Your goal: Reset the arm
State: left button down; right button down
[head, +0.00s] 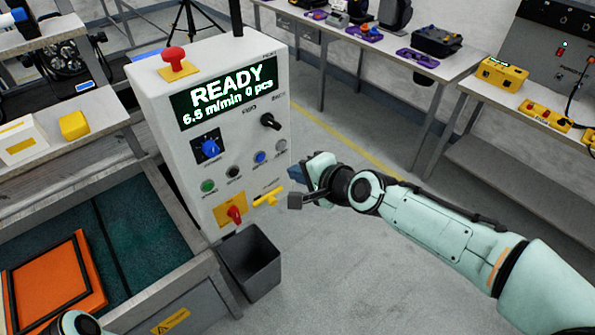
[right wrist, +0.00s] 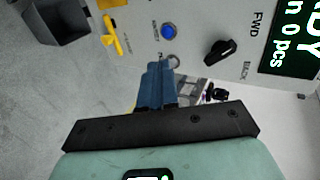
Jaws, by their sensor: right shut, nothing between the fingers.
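My right gripper (head: 297,173) is shut with nothing between its fingers. It is just right of the control cabinet's front face, close to the panel's buttons. In the right wrist view its blue fingers (right wrist: 157,86) point at the panel, near a grey round button (right wrist: 172,61). I cannot tell whether they touch it. The white control cabinet (head: 150,100) shows "READY 6.5 m/min 0 pcs" on its display (head: 228,92). A small part of my left arm shows at the bottom left of the head view; its gripper is out of view.
The panel carries a black FWD/BACK switch (head: 270,121), a blue button (head: 260,157), a yellow lever (head: 268,197) and a red switch (head: 235,214). A grey bin (head: 251,262) stands below. A conveyor with an orange tray (head: 88,262) is left. Floor is open behind my right arm.

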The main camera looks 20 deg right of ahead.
dwell(0.5)
jog(key=s+f+n+g+h, duration=0.1)
jog(key=s+f+n+g, duration=0.15)
jog(key=f, duration=1.35)
jog(key=s+f+n+g, duration=0.2)
jog(key=s+f+g, duration=0.15)
jog(key=f, duration=1.25)
jog(key=s+a+f+n+g, duration=0.2)
jog(key=s+f+g, duration=0.1)
jog(key=s+f, duration=0.6)
jog(key=s+a+f+n+g, duration=0.2)
jog(key=s+f, duration=0.7)
jog(key=s, duration=0.5)
jog(key=shift+s+n+g+p, duration=0.2)
jog(key=shift+n+g+p, duration=0.25)
jog(key=shift+n+g, duration=0.25)
